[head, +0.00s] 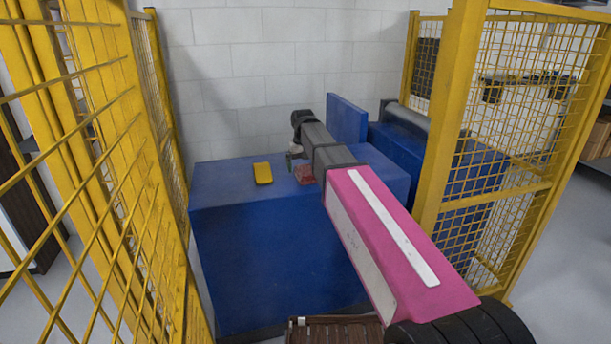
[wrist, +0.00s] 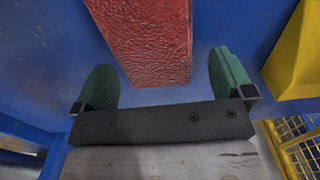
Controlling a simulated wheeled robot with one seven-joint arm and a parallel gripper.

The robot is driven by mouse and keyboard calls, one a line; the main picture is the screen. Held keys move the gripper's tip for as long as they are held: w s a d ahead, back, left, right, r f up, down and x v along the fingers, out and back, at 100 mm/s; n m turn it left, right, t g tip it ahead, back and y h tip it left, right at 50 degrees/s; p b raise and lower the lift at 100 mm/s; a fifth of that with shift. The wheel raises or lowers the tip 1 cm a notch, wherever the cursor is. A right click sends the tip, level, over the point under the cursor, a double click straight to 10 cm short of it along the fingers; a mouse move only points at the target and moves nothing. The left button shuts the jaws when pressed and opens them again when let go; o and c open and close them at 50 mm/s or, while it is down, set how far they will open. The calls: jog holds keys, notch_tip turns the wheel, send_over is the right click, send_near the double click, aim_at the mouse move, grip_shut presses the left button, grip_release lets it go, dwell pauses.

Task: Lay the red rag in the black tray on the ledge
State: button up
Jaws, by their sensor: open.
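The red rag (head: 304,175) lies on top of the blue block, partly hidden by my arm. In the wrist view the rag (wrist: 145,40) is a textured red strip reaching in from the top edge. My gripper (wrist: 163,65) is open, with one green finger on each side of the rag's near end. Gaps show between the rag and both fingers, so it is not gripped. In the head view my gripper (head: 296,158) is just above the block's top, beside the rag, mostly hidden by the arm. I cannot make out a black tray in either view.
A yellow object (head: 263,172) lies left of the rag on the blue block (head: 270,270); it also shows in the wrist view (wrist: 300,55). An upright blue panel (head: 347,118) and a grey roller (head: 405,118) stand behind. Yellow mesh fences (head: 130,150) flank both sides.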

jog(key=shift+f, duration=0.55)
jog(key=c, duration=1.1)
jog(key=shift+r, duration=0.1)
